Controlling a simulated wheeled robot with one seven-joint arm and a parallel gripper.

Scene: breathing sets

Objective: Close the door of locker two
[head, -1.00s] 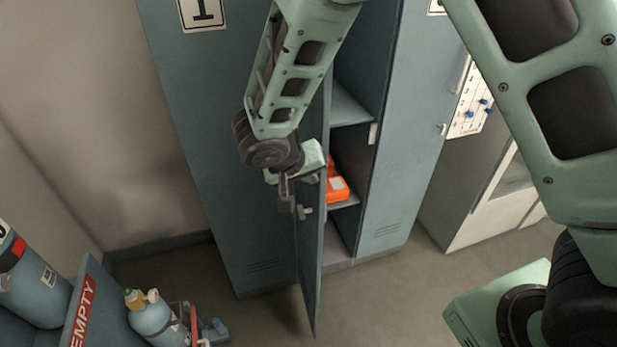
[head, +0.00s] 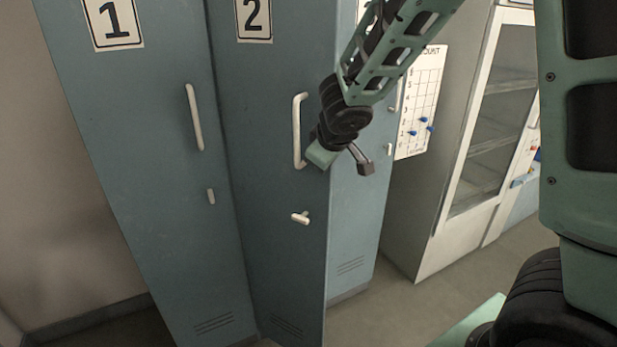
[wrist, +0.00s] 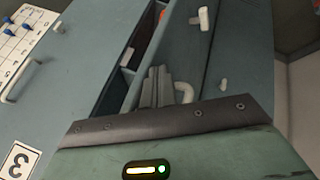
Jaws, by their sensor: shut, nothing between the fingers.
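The blue-grey door of locker two (head: 270,150), marked 2, shows its outer face in the head view, with a white bar handle (head: 299,130) and a small turn latch (head: 300,217). It stands ajar: the wrist view shows the door (wrist: 187,58) with a gap beside it into the locker's inside (wrist: 138,45), where a bit of orange shows. My gripper (head: 362,162) is shut and empty near the door's free edge, right of the handle. In the wrist view its fingers (wrist: 155,88) are close to the handle's end; I cannot tell whether they touch the door.
Locker one (head: 140,150) is shut on the left. Locker three (wrist: 60,85) is on the other side, with its number in the wrist view. A peg chart (head: 420,105) and a glass-fronted cabinet (head: 490,130) stand right. Floor (head: 375,310) is clear below.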

